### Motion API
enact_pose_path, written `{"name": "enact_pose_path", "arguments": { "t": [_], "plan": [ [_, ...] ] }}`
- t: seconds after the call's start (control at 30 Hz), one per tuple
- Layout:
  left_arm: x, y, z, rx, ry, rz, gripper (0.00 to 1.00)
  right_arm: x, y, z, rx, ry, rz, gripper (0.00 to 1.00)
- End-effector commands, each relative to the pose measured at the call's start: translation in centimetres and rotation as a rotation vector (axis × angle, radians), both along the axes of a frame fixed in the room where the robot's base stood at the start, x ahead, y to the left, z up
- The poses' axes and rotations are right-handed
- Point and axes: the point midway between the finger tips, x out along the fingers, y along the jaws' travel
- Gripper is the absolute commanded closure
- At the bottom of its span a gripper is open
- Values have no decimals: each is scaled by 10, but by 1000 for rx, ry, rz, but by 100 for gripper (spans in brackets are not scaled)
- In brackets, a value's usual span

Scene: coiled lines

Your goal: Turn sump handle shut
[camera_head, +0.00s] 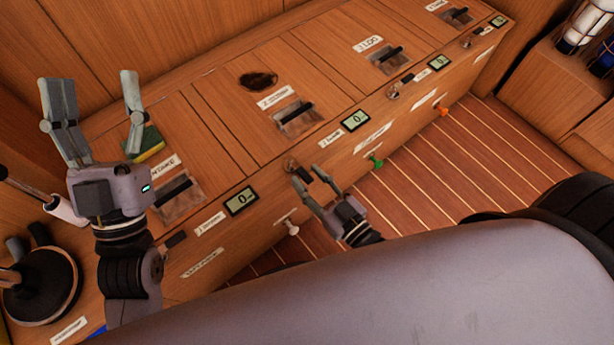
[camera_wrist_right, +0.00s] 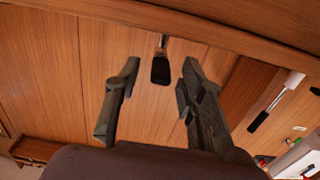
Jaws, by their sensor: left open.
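The cabinet has a row of labelled valve stations along its top edge and front. I cannot read which label marks the sump. My right gripper (camera_head: 307,175) is open at the cabinet front, close to a small metal-and-dark fitting (camera_head: 290,166). In the right wrist view a black-tipped handle (camera_wrist_right: 161,70) on a metal shank shows between the open fingers (camera_wrist_right: 160,82), with a gap on both sides. No contact shows. My left gripper (camera_head: 90,80) is open and empty, raised above the left end of the cabinet top.
Small displays (camera_head: 355,120) and coloured knobs, including a green one (camera_head: 375,161), line the front. A second black-tipped handle (camera_wrist_right: 258,121) hangs at right in the wrist view. A sponge (camera_head: 148,145) and a round dark base (camera_head: 40,285) are near my left arm. The striped floor (camera_head: 440,165) is clear.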

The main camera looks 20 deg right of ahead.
Motion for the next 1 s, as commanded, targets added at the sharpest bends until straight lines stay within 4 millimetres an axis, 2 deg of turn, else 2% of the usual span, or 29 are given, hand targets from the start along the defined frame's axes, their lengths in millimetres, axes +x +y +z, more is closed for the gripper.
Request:
{"name": "enact_pose_path", "arguments": {
  "t": [0.17,0.47,1.0],
  "plan": [
    [-9,1,9,-20,-67,-4,37,12,4,0,1,0,0,63],
    [-11,1,10,-23,-79,-4,37,13,5,0,1,0,0,63],
    [-11,1,10,-23,-78,-4,37,13,5,0,1,0,0,99]
  ]
}}
